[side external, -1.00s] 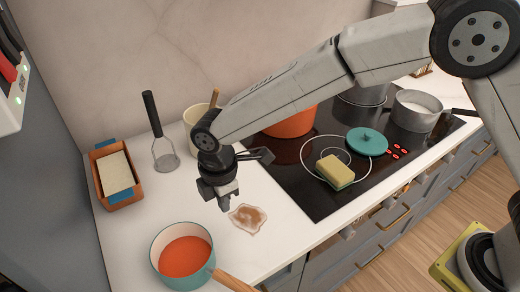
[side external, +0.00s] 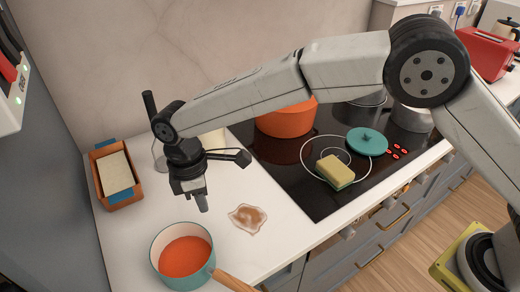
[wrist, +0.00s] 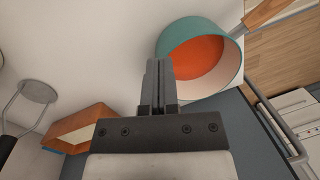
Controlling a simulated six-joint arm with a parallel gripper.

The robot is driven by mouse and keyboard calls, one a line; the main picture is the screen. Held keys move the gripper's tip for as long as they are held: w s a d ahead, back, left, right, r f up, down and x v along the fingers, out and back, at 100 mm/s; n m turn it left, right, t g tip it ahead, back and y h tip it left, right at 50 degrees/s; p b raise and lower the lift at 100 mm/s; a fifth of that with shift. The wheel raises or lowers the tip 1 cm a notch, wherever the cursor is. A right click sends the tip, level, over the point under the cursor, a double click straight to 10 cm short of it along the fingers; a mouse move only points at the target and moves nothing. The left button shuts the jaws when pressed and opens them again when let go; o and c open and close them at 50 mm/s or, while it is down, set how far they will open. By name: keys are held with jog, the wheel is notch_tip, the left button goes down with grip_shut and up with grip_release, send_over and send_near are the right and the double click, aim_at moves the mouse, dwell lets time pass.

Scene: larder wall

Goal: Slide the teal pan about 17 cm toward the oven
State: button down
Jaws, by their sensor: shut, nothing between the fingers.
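The teal pan (side external: 201,276) stands upright on the white counter at the lower left of the side view. It holds orange-red contents, and its wooden handle (side external: 233,281) points to the lower right. The pan also shows at the upper right of the wrist view (wrist: 230,76). My gripper (side external: 202,206) is shut and empty, pointing down above the counter behind the pan. In the wrist view its closed fingers (wrist: 160,66) overlap the pan's edge; I see no clear contact. I cannot tell for certain which surface is the oven.
A terracotta loaf dish (side external: 127,200) stands at the left. The black hob (side external: 310,196) carries an orange pot (side external: 287,122), a sponge (side external: 335,171) and a teal lid (side external: 367,141). Grey drawers (side external: 350,250) run below the counter.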

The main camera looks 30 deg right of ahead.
aim_at(234, 283)
jog(key=a+m, duration=0.1)
jog(key=a+m+g, duration=0.1)
jog(key=a+m, duration=0.1)
jog(key=shift+w+f, duration=0.1)
jog(key=shift+f, duration=0.3)
jog(key=shift+s+a+f+m+g+h, duration=0.2)
jog(key=shift+s+a+m+g+h, duration=0.3)
jog(key=shift+m, duration=0.7)
jog(key=shift+s+a+f+m+g+h, duration=0.2)
jog(key=shift+s+a+m+g, duration=0.45)
jog(key=shift+m, duration=0.55)
jog(key=shift+s+a+f+m+g+h, duration=0.2)
jog(key=shift+s+a+m+g+h, duration=0.15)
jog(key=shift+a+m+g, duration=0.6)
jog(key=shift+s+d+r+m, duration=0.1)
jog(key=shift+s+d+m, duration=0.15)
jog(key=shift+s+d, duration=0.25)
jog(key=shift+s+d, duration=0.65)
jog(key=shift+s, duration=1)
jog(key=shift+s+d, duration=0.7)
jog(key=shift+s, duration=1)
jog(key=shift+s+d, duration=0.65)
jog(key=shift+s, duration=1)
jog(key=shift+f, duration=0.9)
